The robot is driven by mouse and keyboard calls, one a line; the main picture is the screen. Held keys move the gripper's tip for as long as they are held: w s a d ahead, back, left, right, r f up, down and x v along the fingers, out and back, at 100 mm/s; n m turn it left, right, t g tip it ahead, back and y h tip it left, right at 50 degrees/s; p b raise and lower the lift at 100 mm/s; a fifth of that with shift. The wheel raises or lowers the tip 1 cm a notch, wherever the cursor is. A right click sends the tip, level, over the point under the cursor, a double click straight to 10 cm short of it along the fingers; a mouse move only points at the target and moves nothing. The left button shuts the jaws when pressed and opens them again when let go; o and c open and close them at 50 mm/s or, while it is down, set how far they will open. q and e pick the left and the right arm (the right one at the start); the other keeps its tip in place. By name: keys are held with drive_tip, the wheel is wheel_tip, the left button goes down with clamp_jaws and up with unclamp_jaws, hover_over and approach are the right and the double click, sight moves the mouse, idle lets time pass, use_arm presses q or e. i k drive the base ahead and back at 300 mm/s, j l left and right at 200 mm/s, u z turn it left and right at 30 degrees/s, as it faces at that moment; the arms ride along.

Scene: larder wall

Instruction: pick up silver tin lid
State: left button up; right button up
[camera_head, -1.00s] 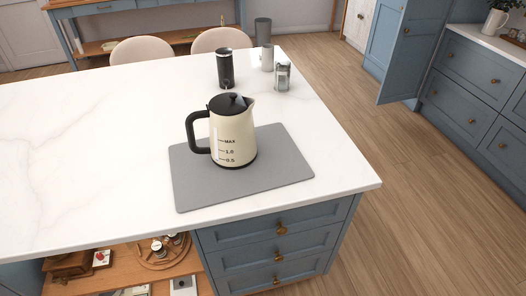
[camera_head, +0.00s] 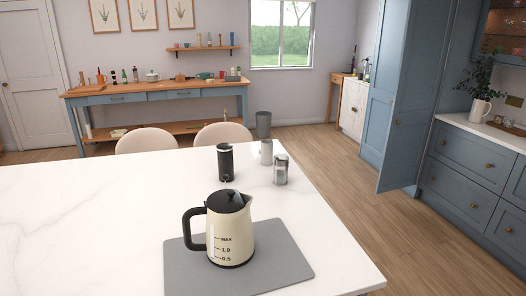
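No separate silver tin lid can be made out. A small silvery canister (camera_head: 280,172) stands upright on the far right part of the white island top; its top looks like a lid, but it is too small to be sure. A paler grey cylinder (camera_head: 266,152) stands just behind it to the left. Neither of my grippers is in view.
A cream kettle (camera_head: 231,238) with a black lid stands on a grey mat (camera_head: 185,272) on the island (camera_head: 90,215). A black cylinder (camera_head: 225,162) stands behind it. Two chairs (camera_head: 146,140) and a wooden-topped sideboard (camera_head: 155,92) are beyond. Open floor (camera_head: 400,235) lies to the right.

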sight(267, 145)
drive_tip(key=i+l+u, duration=0.25)
drive_tip(key=l, duration=0.6)
drive_tip(key=i+l+u, duration=0.25)
drive_tip(key=l, duration=0.6)
drive_tip(key=i+l+u, duration=0.1)
drive_tip(key=l+u, duration=0.15)
drive_tip(key=l, duration=0.65)
drive_tip(key=l+u, duration=0.25)
drive_tip(key=l, duration=0.7)
drive_tip(key=u, duration=0.4)
drive_tip(key=i+l+u, duration=0.2)
drive_tip(key=u, duration=0.3)
drive_tip(key=i+l+u, duration=0.15)
drive_tip(key=l+u, duration=0.3)
drive_tip(key=i+l+u, duration=0.25)
drive_tip(key=l, duration=0.8)
drive_tip(key=l+u, duration=0.25)
drive_tip(key=l, duration=1.95)
